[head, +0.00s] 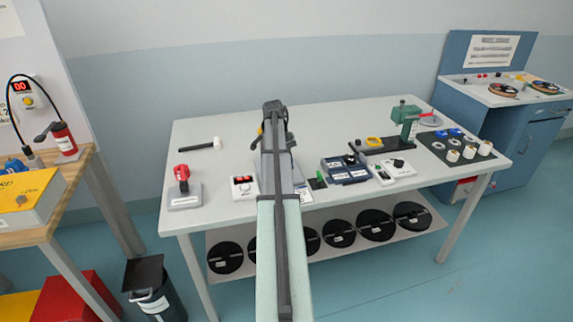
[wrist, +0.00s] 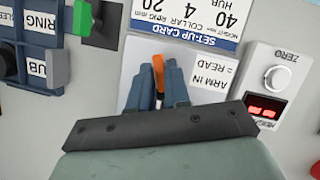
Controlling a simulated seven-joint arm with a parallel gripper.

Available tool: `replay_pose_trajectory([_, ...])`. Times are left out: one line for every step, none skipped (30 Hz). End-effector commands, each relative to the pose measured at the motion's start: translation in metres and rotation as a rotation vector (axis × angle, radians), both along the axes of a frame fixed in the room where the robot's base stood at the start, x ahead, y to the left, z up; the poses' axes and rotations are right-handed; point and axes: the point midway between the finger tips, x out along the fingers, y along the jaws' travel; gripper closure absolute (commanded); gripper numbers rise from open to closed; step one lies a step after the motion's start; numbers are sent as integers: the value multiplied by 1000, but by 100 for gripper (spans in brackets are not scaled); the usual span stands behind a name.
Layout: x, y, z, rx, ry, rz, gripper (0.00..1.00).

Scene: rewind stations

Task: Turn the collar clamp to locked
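In the wrist view my gripper (wrist: 158,68) points down at a pale plate marked "ARM IN = READ". Its two blue-grey fingers lie close on either side of a narrow orange piece (wrist: 158,72) and appear to touch it. This piece looks like a lever, but I cannot tell for certain that it is the collar clamp's handle. Most of it is hidden between the fingers, and no locked mark shows. In the head view my arm covers this spot, so the fingertips are not clear there.
A set-up card (wrist: 190,22) and a ZERO box (wrist: 270,85) with a red display flank the spot. A green press (head: 405,115) and dark tray (head: 440,153) are right.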

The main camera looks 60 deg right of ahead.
Motion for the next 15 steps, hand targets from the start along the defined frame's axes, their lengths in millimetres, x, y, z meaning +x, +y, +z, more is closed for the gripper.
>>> replay_pose_trajectory([0,0,0,0,0,0,78])
replay_pose_trajectory([0,0,0,0,0,0,75])
replay_pose_trajectory([0,0,0,0,1,0,71])
replay_pose_trajectory([0,0,0,0,1,0,68])
replay_pose_trajectory([0,0,0,0,1,0,65])
replay_pose_trajectory([0,0,0,0,1,0,63])
replay_pose_trajectory([0,0,0,0,1,0,63])
replay_pose_trajectory([0,0,0,0,1,0,63])
replay_pose_trajectory([0,0,0,0,1,0,63])
replay_pose_trajectory([0,0,0,0,1,0,63])
replay_pose_trajectory([0,0,0,0,1,0,63])
replay_pose_trajectory([0,0,0,0,1,0,63])
replay_pose_trajectory([0,0,0,1,2,0,63])
replay_pose_trajectory([0,0,0,1,2,0,63])
replay_pose_trajectory([0,0,0,1,2,0,63])
